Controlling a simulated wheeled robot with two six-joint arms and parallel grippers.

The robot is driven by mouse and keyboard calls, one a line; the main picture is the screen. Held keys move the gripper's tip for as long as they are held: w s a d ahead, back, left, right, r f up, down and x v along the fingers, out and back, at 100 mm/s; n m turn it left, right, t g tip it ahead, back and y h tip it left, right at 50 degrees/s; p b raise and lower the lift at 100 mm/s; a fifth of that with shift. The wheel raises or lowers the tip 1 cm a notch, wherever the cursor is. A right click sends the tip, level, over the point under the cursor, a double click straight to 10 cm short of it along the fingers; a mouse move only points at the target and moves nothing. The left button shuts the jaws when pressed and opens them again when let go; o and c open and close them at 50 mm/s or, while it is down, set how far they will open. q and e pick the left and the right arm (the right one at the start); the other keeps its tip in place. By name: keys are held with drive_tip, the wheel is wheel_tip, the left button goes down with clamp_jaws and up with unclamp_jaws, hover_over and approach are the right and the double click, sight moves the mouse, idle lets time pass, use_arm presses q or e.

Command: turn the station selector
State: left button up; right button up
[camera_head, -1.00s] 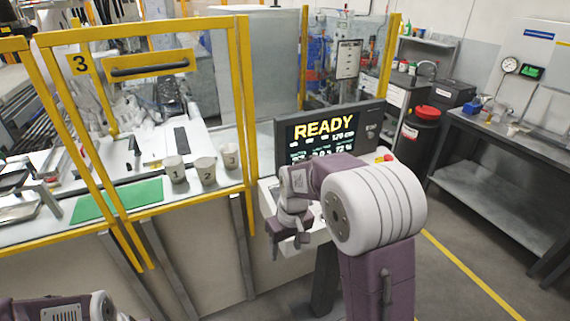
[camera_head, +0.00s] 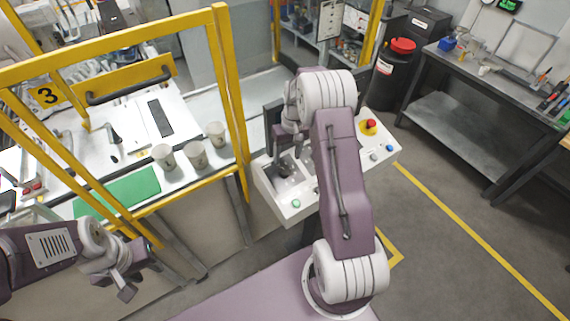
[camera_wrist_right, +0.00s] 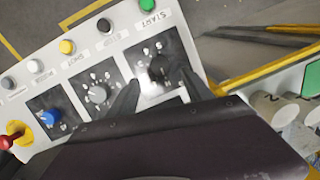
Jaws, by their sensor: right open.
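The white control panel (camera_head: 268,189) stands in front of me with its far part behind my right arm. In the right wrist view it shows a black knob (camera_wrist_right: 158,70) on a dark dial plate, a grey knob (camera_wrist_right: 98,93) on a marked dial, and a blue knob (camera_wrist_right: 47,117). I cannot read which label names the station selector. My right gripper (camera_head: 291,166) is over the panel, open, with the black knob between its fingertips in the wrist view. I cannot tell if they touch it. My left gripper (camera_head: 117,286) hangs free at lower left, away from the panel.
A red emergency button (camera_head: 370,124) sits on the panel's far right; a green START button (camera_wrist_right: 147,5) is near the black knob. A yellow guard frame (camera_head: 232,100) borders the panel's left. Several cups (camera_head: 195,154) stand behind it. Floor at right is clear.

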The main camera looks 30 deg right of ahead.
sight(285, 170)
drive_tip(key=f, duration=0.2)
drive_tip(key=f+p, duration=0.1)
drive_tip(key=f, duration=0.1)
drive_tip(key=f+p, duration=0.1)
drive_tip(key=f, duration=0.1)
drive_tip(key=shift+w+a, duration=0.1)
drive_tip(key=shift+a, duration=0.2)
drive_tip(key=shift+f+p, duration=0.3)
drive_tip(key=shift+f, duration=0.15)
drive_tip(key=shift+a, duration=0.1)
drive_tip(key=shift+f, duration=0.1)
clamp_jaws()
